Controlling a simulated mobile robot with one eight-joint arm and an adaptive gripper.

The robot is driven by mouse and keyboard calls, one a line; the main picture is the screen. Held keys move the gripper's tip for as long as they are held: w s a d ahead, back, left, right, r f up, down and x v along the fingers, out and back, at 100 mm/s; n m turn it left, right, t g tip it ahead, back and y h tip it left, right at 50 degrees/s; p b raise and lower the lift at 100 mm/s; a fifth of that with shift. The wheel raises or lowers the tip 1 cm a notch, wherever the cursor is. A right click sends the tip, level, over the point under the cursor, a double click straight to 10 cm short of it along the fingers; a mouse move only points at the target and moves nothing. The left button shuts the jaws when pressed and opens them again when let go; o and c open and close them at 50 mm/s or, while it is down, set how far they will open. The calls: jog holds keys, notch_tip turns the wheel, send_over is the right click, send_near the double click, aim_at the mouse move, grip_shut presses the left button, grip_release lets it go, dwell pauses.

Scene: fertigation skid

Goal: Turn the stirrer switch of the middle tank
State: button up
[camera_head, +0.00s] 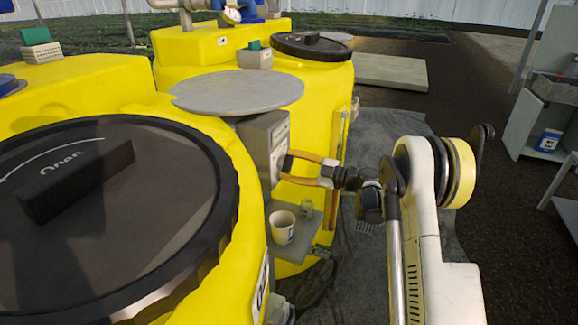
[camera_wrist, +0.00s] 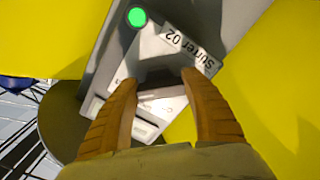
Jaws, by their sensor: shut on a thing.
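The stirrer switch box (camera_head: 264,140) is a grey box on the side of the yellow tanks, under a round grey plate. In the wrist view its pale face carries the label "Stirrer 02" (camera_wrist: 188,45) and a lit green lamp (camera_wrist: 137,17). My gripper (camera_head: 284,165) reaches in from the right, with its orange fingers at the box face. In the wrist view the fingertips (camera_wrist: 160,80) are on either side of the dark switch knob (camera_wrist: 160,93) and shut on it. The fingers hide part of the face, and the knob's exact setting is not clear.
A white cup (camera_head: 282,227) and a small clear vessel (camera_head: 306,209) stand on a grey shelf (camera_head: 290,246) just below my gripper. A yellow tank with a large black lid (camera_head: 150,215) fills the near left. Open floor (camera_head: 500,215) lies to the right.

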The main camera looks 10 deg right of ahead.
dwell(0.4)
jog(key=o, duration=1.2)
jog(key=shift+d, duration=0.1)
jog(key=v, duration=1.2)
